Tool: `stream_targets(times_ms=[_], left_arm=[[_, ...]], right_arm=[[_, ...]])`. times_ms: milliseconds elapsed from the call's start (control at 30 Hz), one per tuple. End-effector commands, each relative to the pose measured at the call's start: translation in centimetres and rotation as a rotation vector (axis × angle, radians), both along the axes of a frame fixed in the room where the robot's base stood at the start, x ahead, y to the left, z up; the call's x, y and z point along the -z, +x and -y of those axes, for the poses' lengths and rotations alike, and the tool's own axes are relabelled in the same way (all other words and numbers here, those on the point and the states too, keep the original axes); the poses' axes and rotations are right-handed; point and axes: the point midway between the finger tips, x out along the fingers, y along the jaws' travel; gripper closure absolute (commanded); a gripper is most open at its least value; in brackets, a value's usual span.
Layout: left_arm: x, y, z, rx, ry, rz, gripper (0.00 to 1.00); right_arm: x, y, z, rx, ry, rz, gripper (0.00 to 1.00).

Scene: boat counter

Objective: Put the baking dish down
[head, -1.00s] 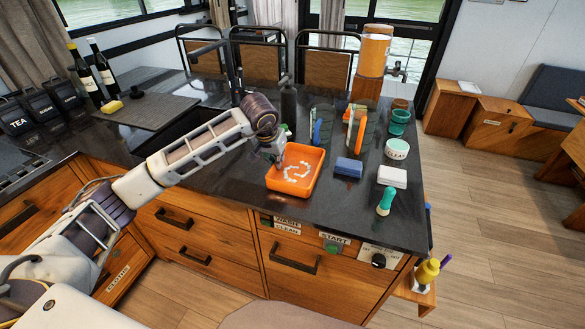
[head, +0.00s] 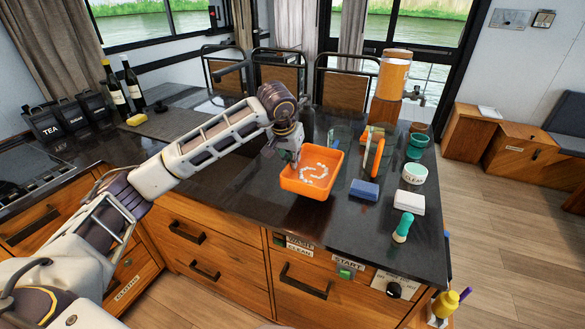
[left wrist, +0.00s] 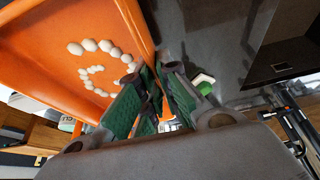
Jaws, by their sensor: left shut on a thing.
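My left gripper (head: 291,157) is at the dish's left rim. In the left wrist view the green finger pads (left wrist: 150,95) are shut on the wall of the dish (left wrist: 55,45). Whether the dish's underside touches the counter cannot be told. My right gripper is not in view.
To the right on the counter (head: 225,185) stand a blue block (head: 364,190), a white block (head: 409,203), a teal-handled brush (head: 403,228) and a cup marked clean (head: 414,174). An orange drink dispenser (head: 391,75) is behind. Bare counter lies left of the dish.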

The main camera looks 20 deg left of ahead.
Motion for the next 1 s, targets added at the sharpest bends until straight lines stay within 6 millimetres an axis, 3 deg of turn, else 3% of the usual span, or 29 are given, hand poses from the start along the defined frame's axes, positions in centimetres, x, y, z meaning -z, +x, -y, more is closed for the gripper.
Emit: stream_targets(times_ms=[233, 633, 833, 933, 1000], left_arm=[[-2.0, 0.1, 0.0, 0.000, -0.001, 0.003, 1.00], [-2.4, 0.0, 0.0, 0.001, -0.002, 0.002, 1.00], [-2.4, 0.0, 0.0, 0.001, -0.002, 0.002, 1.00], [-2.4, 0.0, 0.0, 0.001, -0.002, 0.002, 1.00], [-2.4, 0.0, 0.0, 0.001, -0.002, 0.002, 1.00]], right_arm=[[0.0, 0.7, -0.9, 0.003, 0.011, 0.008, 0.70], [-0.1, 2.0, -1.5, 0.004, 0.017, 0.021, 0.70], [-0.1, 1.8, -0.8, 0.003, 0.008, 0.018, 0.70], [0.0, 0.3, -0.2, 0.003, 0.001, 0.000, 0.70], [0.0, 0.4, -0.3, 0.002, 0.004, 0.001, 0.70]])
